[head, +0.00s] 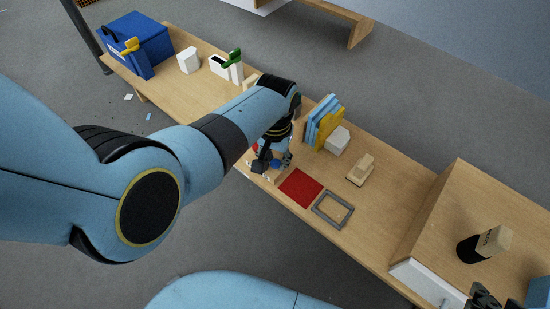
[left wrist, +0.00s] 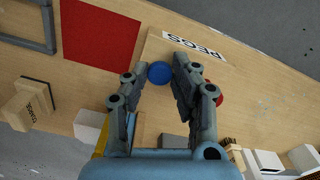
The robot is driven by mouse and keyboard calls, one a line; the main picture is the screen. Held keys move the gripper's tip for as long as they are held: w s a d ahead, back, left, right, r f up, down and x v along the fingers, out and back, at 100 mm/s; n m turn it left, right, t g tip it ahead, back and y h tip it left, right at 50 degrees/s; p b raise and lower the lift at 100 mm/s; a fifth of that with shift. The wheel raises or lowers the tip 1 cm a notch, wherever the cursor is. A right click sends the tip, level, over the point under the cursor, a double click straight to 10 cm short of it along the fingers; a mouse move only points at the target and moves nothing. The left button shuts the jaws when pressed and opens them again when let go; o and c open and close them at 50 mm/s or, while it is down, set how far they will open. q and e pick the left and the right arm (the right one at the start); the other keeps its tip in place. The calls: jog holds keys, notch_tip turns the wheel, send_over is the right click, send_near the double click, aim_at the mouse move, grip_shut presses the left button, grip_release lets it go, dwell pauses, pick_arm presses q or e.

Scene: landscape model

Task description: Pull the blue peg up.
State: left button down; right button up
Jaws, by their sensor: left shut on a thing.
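The blue peg (left wrist: 160,72) stands between the fingertips of my left gripper (left wrist: 157,80), seen from above as a round blue top. It also shows in the head view (head: 276,163) beside the dark fingers. My left gripper (head: 270,164) is shut on it at the table's near edge. A red peg (left wrist: 217,99) is partly hidden behind the right-hand finger. How far the blue peg sits in the board is hidden. Dark fingers of my right gripper (head: 484,297) show at the lower right, cut off by the frame.
A red mat (head: 300,187) and a grey frame (head: 332,209) lie right of the peg board. A wooden block (head: 361,170), a white block (head: 338,140) and upright books (head: 322,122) stand behind. A blue box (head: 145,38) is at the far left. A raised wooden box stands at right.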

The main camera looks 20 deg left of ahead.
pick_arm(q)
jog(key=shift+r, duration=0.2)
jog(key=shift+w+r+p, duration=0.1)
jog(key=shift+r+p, duration=0.85)
jog(key=shift+p, duration=0.3)
pick_arm(e)
jog(key=r+g, duration=0.1)
jog(key=r, duration=0.1)
jog(key=s+r+g, duration=0.1)
jog(key=r+g, duration=0.1)
jog(key=shift+s+r, duration=0.15)
jog(key=shift+r, duration=0.1)
pick_arm(q)
jog(key=c, duration=1.4)
grip_release()
jog(key=shift+o, duration=0.2)
pick_arm(e)
jog(key=shift+s, duration=0.1)
